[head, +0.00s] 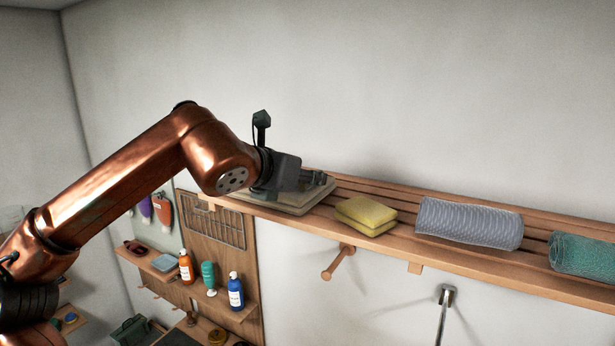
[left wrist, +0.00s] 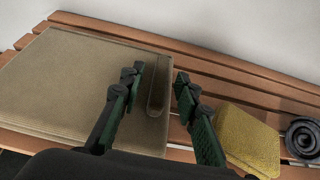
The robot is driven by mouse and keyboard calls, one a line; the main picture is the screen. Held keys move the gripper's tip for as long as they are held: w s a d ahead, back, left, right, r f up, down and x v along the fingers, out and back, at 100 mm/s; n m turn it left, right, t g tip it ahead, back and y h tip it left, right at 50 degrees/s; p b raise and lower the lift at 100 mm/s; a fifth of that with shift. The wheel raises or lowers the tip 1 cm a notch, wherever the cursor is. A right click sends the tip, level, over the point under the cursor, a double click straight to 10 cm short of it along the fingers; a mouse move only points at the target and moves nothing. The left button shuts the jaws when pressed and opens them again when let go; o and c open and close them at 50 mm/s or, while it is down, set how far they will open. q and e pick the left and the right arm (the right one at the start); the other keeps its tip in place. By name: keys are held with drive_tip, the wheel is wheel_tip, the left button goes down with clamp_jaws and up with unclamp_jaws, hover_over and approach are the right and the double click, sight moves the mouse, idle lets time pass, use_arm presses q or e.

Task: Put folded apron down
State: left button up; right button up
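The folded apron (head: 297,207) is a flat beige bundle lying on the slatted wooden shelf (head: 470,255). It also fills the left of the left wrist view (left wrist: 75,90), with a darker strip near its right edge. My left gripper (head: 320,180) is at the apron's right end. In the left wrist view its two fingers (left wrist: 159,76) stand apart, the left one over the apron and the right one just past its edge. The apron's edge shows between them, and neither finger is seen pressed on it. In the head view my wrist hides part of the apron. My right gripper is not in view.
A grey rolled towel (head: 468,223) and a teal rolled towel (head: 583,256) are farther right. The wall stands behind the shelf. A peg (head: 338,263) sticks out below, and bottles (head: 208,275) stand lower left.

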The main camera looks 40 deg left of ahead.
use_arm(q)
drive_tip(key=b+v, duration=0.3)
drive_tip(key=v, duration=0.9)
drive_tip(key=shift+r, duration=0.1)
